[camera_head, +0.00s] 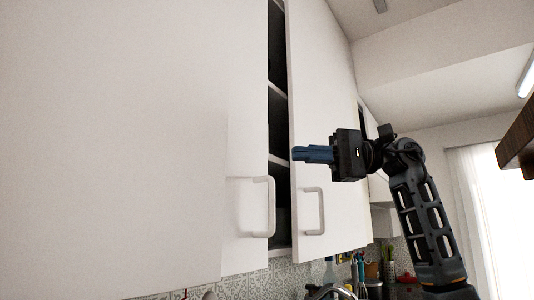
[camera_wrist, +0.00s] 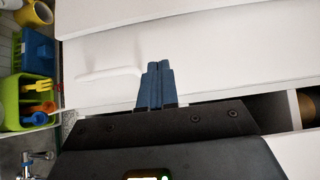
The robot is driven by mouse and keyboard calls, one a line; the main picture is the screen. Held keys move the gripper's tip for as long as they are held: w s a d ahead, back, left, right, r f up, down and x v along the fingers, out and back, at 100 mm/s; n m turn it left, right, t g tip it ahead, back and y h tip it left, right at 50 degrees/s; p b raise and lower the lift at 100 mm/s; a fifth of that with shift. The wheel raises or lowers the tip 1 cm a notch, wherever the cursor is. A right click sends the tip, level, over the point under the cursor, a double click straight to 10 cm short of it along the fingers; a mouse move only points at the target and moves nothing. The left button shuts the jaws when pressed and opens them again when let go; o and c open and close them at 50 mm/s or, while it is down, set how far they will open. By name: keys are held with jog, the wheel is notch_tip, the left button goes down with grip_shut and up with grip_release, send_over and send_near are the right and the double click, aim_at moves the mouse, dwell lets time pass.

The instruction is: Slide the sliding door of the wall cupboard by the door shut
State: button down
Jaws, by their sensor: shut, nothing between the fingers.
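The wall cupboard has white door panels in the head view. A left panel (camera_head: 246,190) and a right panel (camera_head: 322,110) each carry a white bar handle, the left handle (camera_head: 270,206) and the right handle (camera_head: 321,211). Between them is a tall dark opening (camera_head: 278,110) with shelves. My gripper (camera_head: 294,154) is shut and empty, its blue fingers pointing left, above the right handle and near the opening in the picture. In the wrist view the fingertips (camera_wrist: 158,67) lie over a white panel beside a bar handle (camera_wrist: 108,73). I cannot tell whether they touch it.
A large white panel (camera_head: 110,130) fills the left of the head view. Below the cupboard are a tiled wall (camera_head: 240,285), a tap (camera_head: 332,291) and utensils. The wrist view shows a green caddy (camera_wrist: 24,88) and a yellow mug (camera_wrist: 34,13). A dark wooden edge (camera_head: 517,140) juts in at right.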

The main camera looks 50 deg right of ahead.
jog(key=p+x, duration=0.1)
jog(key=x, duration=0.7)
jog(key=shift+a, duration=0.1)
jog(key=a, duration=0.1)
jog(key=a+p, duration=0.1)
jog(key=a, duration=0.1)
jog(key=shift+w+a, duration=0.15)
jog(key=shift+w, duration=0.15)
jog(key=shift+a+f, duration=0.1)
jog(key=shift+a, duration=0.5)
